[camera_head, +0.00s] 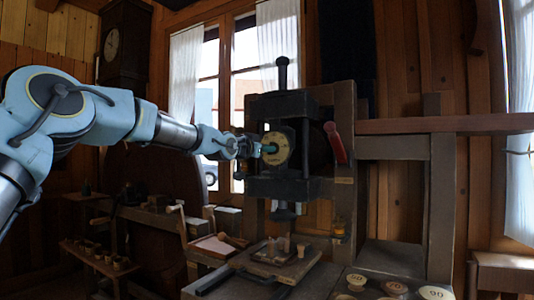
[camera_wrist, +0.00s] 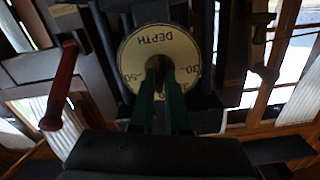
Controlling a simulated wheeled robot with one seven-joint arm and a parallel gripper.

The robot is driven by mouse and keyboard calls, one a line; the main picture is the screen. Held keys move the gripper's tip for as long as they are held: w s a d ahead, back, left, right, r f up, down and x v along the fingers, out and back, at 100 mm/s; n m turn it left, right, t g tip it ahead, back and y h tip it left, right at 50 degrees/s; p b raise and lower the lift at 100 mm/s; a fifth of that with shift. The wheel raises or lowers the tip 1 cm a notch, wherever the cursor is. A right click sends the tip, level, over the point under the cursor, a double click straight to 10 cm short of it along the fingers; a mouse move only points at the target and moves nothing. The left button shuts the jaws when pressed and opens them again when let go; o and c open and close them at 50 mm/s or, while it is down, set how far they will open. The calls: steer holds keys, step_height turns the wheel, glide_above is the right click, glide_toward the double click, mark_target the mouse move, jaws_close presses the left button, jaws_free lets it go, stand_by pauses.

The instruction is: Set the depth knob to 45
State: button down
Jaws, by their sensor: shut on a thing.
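The depth knob is at the centre of a round cream dial (camera_head: 281,149) on the front of a dark press (camera_head: 283,105). In the wrist view the dial (camera_wrist: 182,48) appears upside down, with "DEPTH", "30" and "50" readable on its face. My gripper (camera_head: 268,149) reaches in from the left. In the wrist view its two green fingers (camera_wrist: 160,92) are shut on the dark knob (camera_wrist: 159,66). The fingers hide much of the knob and the lower part of the dial. I cannot read a pointer or the exact setting.
A red-handled lever (camera_head: 335,143) is right of the dial; it also shows in the wrist view (camera_wrist: 62,85). A wooden board (camera_head: 285,265) with small pieces lies below the press. Round numbered discs (camera_head: 393,287) sit at the front right. A wooden beam (camera_head: 440,125) runs right.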

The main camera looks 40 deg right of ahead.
steer(key=m, duration=0.4)
steer(key=shift+m+b, duration=0.35)
steer(key=shift+m, duration=0.05)
stand_by(0.4)
steer(key=c, duration=0.9)
jaws_free()
steer(key=b+v, duration=0.2)
steer(key=v, duration=0.9)
steer(key=shift+b, duration=0.35)
